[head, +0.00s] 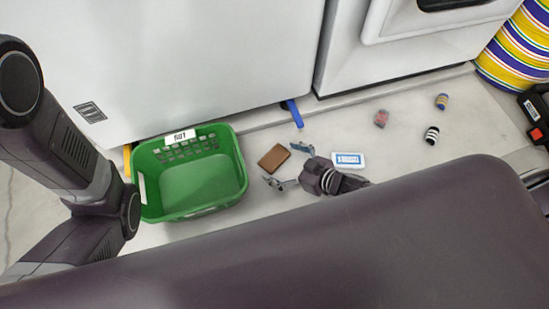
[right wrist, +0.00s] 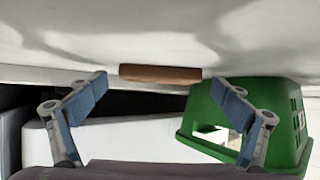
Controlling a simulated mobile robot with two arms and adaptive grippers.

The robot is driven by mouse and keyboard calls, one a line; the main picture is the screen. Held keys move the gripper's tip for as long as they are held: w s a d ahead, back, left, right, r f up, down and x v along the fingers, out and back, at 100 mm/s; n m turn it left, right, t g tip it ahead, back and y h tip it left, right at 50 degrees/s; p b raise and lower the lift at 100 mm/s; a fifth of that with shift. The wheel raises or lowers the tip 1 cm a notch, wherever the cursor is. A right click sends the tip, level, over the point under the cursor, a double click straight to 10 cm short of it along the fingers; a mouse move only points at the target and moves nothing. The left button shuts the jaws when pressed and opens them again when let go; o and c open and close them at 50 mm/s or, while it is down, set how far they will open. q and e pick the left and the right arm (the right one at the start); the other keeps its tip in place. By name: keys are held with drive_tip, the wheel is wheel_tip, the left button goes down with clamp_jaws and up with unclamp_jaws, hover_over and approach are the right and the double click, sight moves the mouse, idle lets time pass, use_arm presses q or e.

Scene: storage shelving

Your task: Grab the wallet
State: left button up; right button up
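The wallet (head: 274,158) is a small brown rectangle lying on the light floor, just right of the green basket. My right gripper (head: 289,165) is open beside it, with its fingers spread and pointing toward it. In the right wrist view the wallet (right wrist: 160,74) shows as a thin brown slab, centred just beyond the gap between the open fingertips (right wrist: 160,90). No contact between fingers and wallet is visible. My left arm comes in at the left of the head view, but its gripper is not in view.
The empty green basket (head: 237,165) stands left of the wallet; it also shows in the right wrist view (right wrist: 200,122). A blue-and-white box (head: 348,159) lies right of the gripper. Small cans (head: 432,135) stand further right. White cabinets (head: 190,50) close off the back.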

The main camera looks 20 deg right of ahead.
drive_tip(key=c, duration=1.2)
